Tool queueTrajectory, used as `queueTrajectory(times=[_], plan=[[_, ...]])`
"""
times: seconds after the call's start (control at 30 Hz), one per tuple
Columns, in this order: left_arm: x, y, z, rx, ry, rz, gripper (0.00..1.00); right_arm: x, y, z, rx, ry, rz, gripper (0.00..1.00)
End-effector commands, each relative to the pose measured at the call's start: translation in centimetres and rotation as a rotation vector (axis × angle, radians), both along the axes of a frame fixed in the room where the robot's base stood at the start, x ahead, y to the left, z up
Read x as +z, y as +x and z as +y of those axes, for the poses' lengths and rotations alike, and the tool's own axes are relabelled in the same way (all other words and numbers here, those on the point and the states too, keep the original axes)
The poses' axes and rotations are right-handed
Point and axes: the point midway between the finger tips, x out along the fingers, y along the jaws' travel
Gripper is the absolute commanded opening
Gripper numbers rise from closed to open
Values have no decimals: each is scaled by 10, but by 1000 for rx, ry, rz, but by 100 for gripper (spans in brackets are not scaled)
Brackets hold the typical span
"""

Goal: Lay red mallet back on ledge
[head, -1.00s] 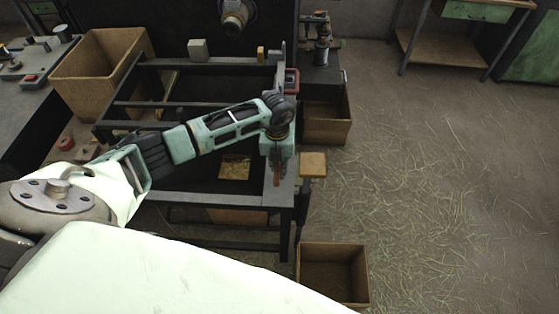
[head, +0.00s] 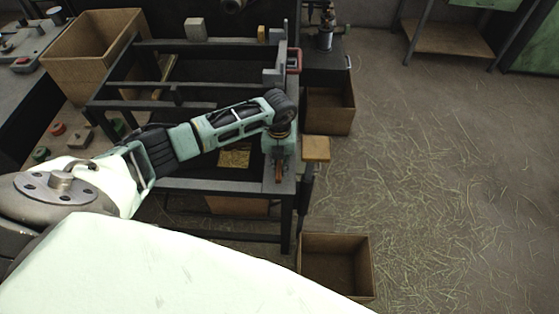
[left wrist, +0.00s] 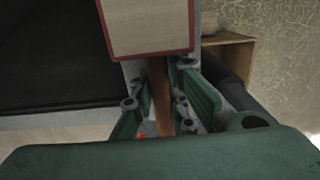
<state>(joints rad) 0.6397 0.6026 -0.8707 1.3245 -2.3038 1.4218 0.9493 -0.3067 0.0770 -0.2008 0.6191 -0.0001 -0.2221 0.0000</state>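My left gripper (head: 278,168) points down over the right-hand bar of the black and grey rack (head: 215,186). It is shut on the brown handle of the red mallet (head: 278,177), whose end shows below the fingers. In the left wrist view the handle (left wrist: 160,95) runs between the green fingers (left wrist: 162,115). The mallet head (left wrist: 148,27) there has a tan face with a red border and lies beyond the fingertips. In the head view my wrist hides the head. I cannot tell whether the mallet touches the rack. My right gripper is not in view.
A tan block on a dark post (head: 316,148) stands close to the right of my gripper. A red-framed item (head: 294,60) sits at the bar's far end. Open boxes stand behind (head: 330,110) and in front (head: 336,262). The straw-strewn floor at right is clear.

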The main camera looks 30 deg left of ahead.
Motion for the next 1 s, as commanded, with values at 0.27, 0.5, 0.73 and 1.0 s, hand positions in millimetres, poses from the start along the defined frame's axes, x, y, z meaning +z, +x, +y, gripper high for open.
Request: queueTrajectory(times=[0.27,0.5,0.73,1.0], plan=[[0,0,0,0,0,-1,35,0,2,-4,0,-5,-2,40],[0,-1,0,0,0,1,35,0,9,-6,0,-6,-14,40],[25,0,0,-2,0,-3,35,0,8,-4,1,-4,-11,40],[84,-1,0,-1,1,-4,35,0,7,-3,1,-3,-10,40]])
